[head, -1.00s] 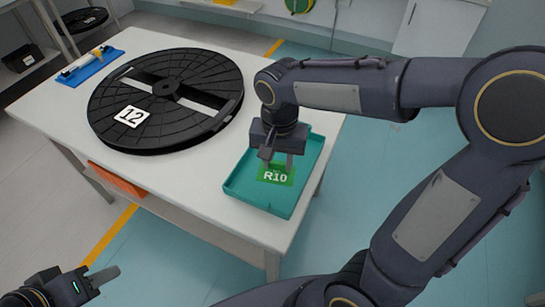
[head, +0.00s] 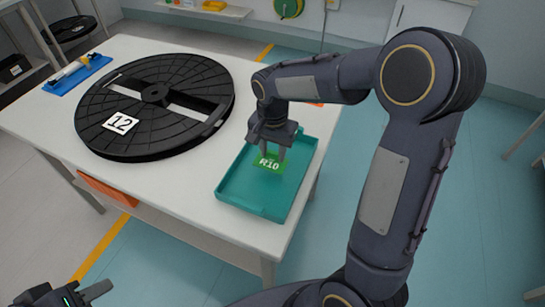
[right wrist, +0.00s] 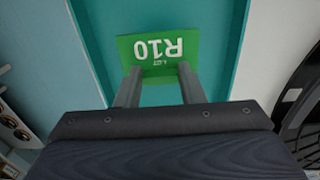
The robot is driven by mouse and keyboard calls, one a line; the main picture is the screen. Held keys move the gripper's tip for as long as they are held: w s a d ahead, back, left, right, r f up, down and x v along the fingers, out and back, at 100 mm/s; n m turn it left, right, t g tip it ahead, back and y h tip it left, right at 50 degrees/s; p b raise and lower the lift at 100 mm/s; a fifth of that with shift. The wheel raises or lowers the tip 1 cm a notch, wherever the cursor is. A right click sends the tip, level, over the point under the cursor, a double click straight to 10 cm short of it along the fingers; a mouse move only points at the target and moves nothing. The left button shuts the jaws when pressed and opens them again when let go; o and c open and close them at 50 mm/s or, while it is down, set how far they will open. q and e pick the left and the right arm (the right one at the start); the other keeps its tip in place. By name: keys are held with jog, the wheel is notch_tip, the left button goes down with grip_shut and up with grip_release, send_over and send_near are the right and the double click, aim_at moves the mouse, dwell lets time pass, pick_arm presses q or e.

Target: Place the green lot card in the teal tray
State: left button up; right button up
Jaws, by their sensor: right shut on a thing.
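The green lot card (head: 268,164) reads "R10" and shows over the floor of the teal tray (head: 252,207). My right gripper (head: 272,152) points down over the tray and is shut on the card. In the right wrist view the card (right wrist: 158,48) sits at the fingertips (right wrist: 158,82), inside the outline of the tray (right wrist: 222,50). I cannot tell whether the card touches the tray floor. My left gripper (head: 88,293) is at the bottom left, away from the table and partly cut off; its opening is unclear.
The white table (head: 175,185) carries a large black reel (head: 155,100) marked "12", left of the tray, and a blue holder (head: 77,74) at the far left. An orange item (head: 105,190) is under the table edge.

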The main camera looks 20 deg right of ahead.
aim_at(272, 158)
jog(key=shift+w+d+f, duration=0.15)
jog(key=shift+w+f, duration=0.15)
jog(key=shift+f, duration=0.15)
jog(key=shift+w+d+f, duration=0.1)
jog(key=shift+w+f, duration=0.1)
jog(key=shift+f, duration=1.55)
jog(key=shift+f, duration=0.1)
jog(key=o, duration=1)
jog(key=shift+b, duration=0.3)
jog(key=shift+c, duration=0.2)
